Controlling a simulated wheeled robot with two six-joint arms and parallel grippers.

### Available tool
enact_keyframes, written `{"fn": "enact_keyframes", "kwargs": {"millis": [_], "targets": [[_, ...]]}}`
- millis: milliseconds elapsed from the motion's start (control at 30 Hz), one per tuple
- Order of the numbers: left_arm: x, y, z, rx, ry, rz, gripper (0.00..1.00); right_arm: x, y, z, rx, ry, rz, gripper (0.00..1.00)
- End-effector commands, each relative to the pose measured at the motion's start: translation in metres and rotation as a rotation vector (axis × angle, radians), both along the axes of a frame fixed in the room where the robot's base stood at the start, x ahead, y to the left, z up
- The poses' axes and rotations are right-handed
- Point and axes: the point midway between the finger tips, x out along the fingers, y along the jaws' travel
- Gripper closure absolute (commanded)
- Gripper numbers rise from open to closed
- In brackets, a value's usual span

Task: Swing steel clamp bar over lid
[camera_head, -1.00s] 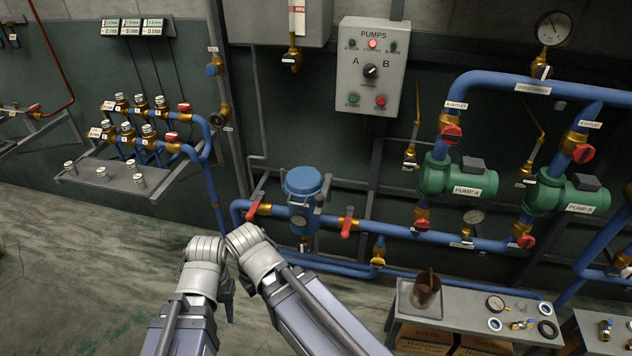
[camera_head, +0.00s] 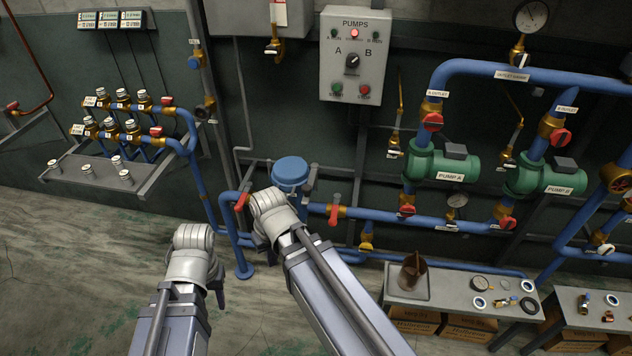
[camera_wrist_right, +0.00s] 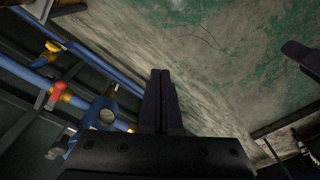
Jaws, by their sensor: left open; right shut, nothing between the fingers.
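The round blue lid (camera_head: 290,171) sits on the blue strainer housing in the pipe line, in the middle of the head view. A grey steel piece, seemingly the clamp bar (camera_head: 311,180), stands at the lid's right side, not across its top. My right wrist hides the front of the housing.
Red-handled valves (camera_head: 335,214) flank the housing on the blue pipe. A pump panel (camera_head: 353,55) hangs above. Green pumps (camera_head: 441,166) stand to the right. A grey bench (camera_head: 450,296) with fittings is at the lower right. Floor at the left is open.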

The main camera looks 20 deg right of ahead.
Motion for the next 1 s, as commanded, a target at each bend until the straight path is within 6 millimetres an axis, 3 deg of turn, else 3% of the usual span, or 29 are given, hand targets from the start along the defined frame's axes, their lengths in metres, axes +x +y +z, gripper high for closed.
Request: {"fn": "enact_keyframes", "kwargs": {"millis": [33, 300, 600, 800, 1000], "targets": [[0.0, 0.0, 0.012, 0.0, 0.0, 0.0, 0.57, 0.014, -0.017, 0.013, 0.028, -0.028, -0.062, 1.0], [0.0, 0.0, 0.041, 0.0, 0.0, 0.0, 0.57, 0.068, -0.109, 0.053, 0.172, -0.202, -0.367, 1.0], [0.0, 0.0, 0.063, 0.0, 0.0, 0.0, 0.57, 0.096, -0.208, 0.093, 0.265, -0.374, -0.634, 1.0], [0.0, 0.0, 0.068, 0.0, 0.0, 0.0, 0.57, 0.099, -0.238, 0.103, 0.288, -0.428, -0.71, 1.0], [0.0, 0.0, 0.068, 0.0, 0.0, 0.0, 0.57, 0.1, -0.243, 0.105, 0.292, -0.437, -0.723, 1.0]]}}
